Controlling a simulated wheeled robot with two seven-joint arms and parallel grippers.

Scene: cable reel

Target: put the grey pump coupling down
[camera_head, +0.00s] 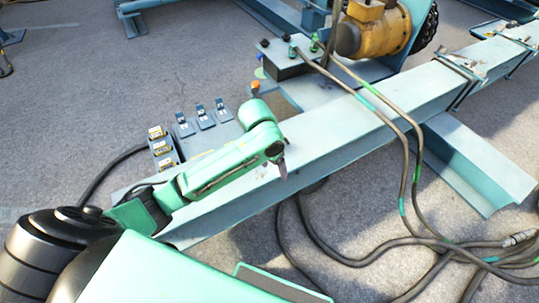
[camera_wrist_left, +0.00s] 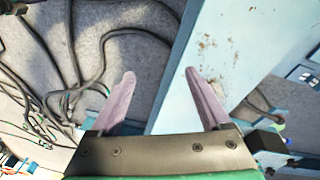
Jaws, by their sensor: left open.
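My left gripper (camera_head: 283,168) is over the pale blue beam, with one finger showing below the green wrist. In the left wrist view, my left gripper (camera_wrist_left: 160,74) has its two fingers wide apart with nothing between them. A grey metal coupling (camera_head: 517,239) lies on the ground at the far right, among the hoses and well apart from my left gripper. I cannot tell for sure whether it is the pump coupling. I cannot make it out in the left wrist view. My right gripper is not in view.
The pale blue beam (camera_head: 330,128) crosses diagonally. Dark hoses (camera_head: 405,180) drape over it and pile up at the lower right. A yellow motor (camera_head: 378,32) and a dark connector box (camera_head: 285,62) stand behind. A control panel (camera_head: 200,137) is left of the beam.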

